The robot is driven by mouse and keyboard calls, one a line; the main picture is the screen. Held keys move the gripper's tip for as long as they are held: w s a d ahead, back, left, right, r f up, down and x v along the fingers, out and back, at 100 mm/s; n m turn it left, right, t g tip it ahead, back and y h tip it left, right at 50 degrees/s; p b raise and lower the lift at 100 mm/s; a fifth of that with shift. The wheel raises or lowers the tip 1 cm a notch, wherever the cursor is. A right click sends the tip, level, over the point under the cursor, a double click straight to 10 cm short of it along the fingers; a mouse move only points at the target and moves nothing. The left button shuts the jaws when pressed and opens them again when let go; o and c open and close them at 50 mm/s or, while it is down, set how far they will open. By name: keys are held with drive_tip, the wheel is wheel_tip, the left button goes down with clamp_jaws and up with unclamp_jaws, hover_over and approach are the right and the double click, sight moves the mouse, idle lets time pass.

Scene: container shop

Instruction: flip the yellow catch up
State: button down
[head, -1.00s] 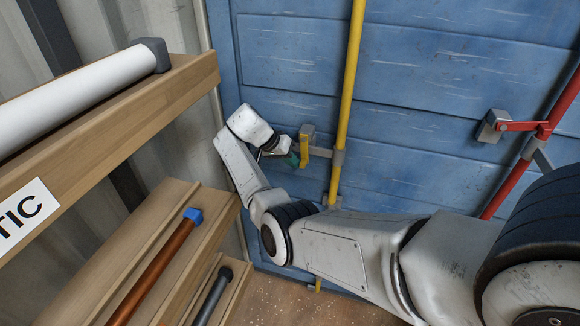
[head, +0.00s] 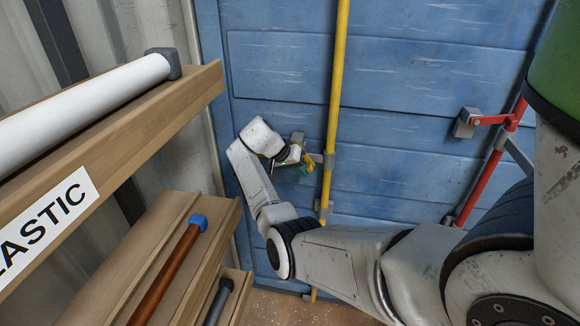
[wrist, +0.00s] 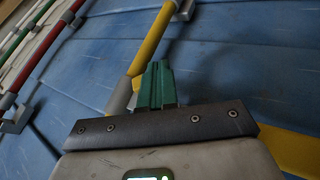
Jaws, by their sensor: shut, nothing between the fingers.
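In the head view, a small yellow piece (head: 309,162), likely the catch, shows beside a grey bracket (head: 298,137) on the blue door, left of the upright yellow bar (head: 338,80). My gripper (head: 304,169) is at this piece, its green fingertips just below and left of it. The gripper hides part of it, so its tilt and any contact are unclear. In the wrist view, the green fingers (wrist: 155,86) are together and empty, in front of the yellow bar (wrist: 153,38). A yellow strip (wrist: 292,150) runs out from behind the gripper at lower right.
A wooden rack (head: 165,115) with a white tube (head: 85,100) and an orange-brown tube (head: 168,272) stands close on the left. Clear door surface lies between the bars.

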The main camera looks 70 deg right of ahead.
drive_tip(key=shift+s+r+g, duration=0.35)
drive_tip(key=shift+s+g, duration=0.15)
drive_tip(key=shift+s, duration=0.45)
drive_tip(key=shift+s+f, duration=0.1)
drive_tip(key=shift+s, duration=0.25)
idle(0.9)
drive_tip(key=b+v, duration=0.1)
drive_tip(key=v, duration=1)
drive_tip(key=shift+w+r, duration=0.25)
drive_tip(key=shift+w, duration=0.1)
